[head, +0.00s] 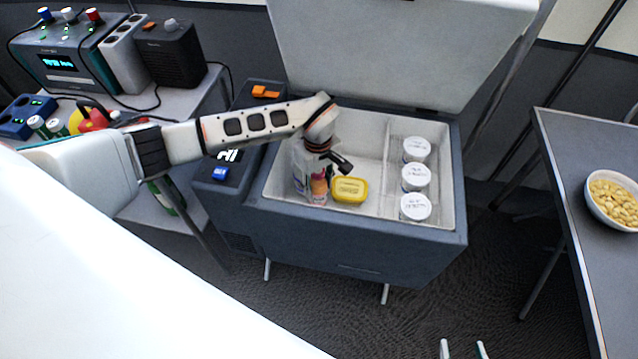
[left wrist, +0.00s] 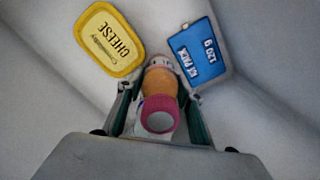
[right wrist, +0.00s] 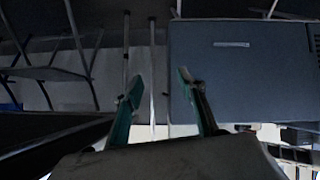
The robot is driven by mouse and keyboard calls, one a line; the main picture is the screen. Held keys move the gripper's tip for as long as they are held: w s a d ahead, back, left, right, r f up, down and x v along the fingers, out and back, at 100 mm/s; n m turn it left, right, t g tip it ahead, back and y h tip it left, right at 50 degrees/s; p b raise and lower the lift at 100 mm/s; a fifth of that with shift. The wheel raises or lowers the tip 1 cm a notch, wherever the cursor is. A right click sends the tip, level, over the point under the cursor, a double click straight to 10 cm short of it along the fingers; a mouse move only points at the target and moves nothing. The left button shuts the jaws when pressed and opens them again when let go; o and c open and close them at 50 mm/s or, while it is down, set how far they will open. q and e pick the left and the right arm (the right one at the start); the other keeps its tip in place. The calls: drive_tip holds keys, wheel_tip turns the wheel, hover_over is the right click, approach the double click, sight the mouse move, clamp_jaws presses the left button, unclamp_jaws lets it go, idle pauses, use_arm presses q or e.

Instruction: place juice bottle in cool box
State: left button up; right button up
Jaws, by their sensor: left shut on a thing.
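The juice bottle (head: 319,186), orange with a pink cap, is inside the open cool box (head: 350,248), in its left compartment. My left gripper (head: 322,165) reaches down into the box and is shut on the bottle. In the left wrist view the bottle (left wrist: 159,82) sits between the two fingers, cap toward the camera. Its lower end is hard to see, so I cannot tell whether it touches the floor. My right gripper (right wrist: 156,85) is open and empty, outside the box; its fingertips (head: 462,349) show at the head view's bottom edge.
A yellow cheese tub (head: 349,190) and a blue ice pack (left wrist: 200,52) lie beside the bottle. Several white-lidded jars (head: 415,207) fill the right compartment. The lid (head: 395,50) stands open behind. A table with a bowl (head: 612,200) is right; a cluttered table (head: 190,100) is left.

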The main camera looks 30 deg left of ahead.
use_arm(q)
drive_tip(key=shift+r, duration=0.15)
drive_tip(key=o, duration=1.1)
drive_tip(key=shift+f, duration=0.2)
drive_tip(key=shift+c, duration=0.2)
drive_tip(key=shift+o, duration=1.3)
drive_tip(key=shift+r, duration=0.1)
drive_tip(key=r, duration=0.2)
drive_tip(key=r+p, duration=0.1)
drive_tip(key=r, duration=0.3)
drive_tip(key=shift+w+p, duration=0.25)
drive_tip(key=shift+p, duration=0.1)
wheel_tip(320, 180, up, 5)
drive_tip(key=shift+s+r+p, duration=0.1)
drive_tip(key=shift+s+p, duration=0.05)
drive_tip(key=shift+p, duration=0.5)
drive_tip(key=shift+r, duration=0.45)
use_arm(e)
drive_tip(key=shift+s+d+f+h, duration=0.3)
drive_tip(key=shift+s+d, duration=0.2)
drive_tip(key=shift+s, duration=0.1)
drive_tip(key=shift+r, duration=0.2)
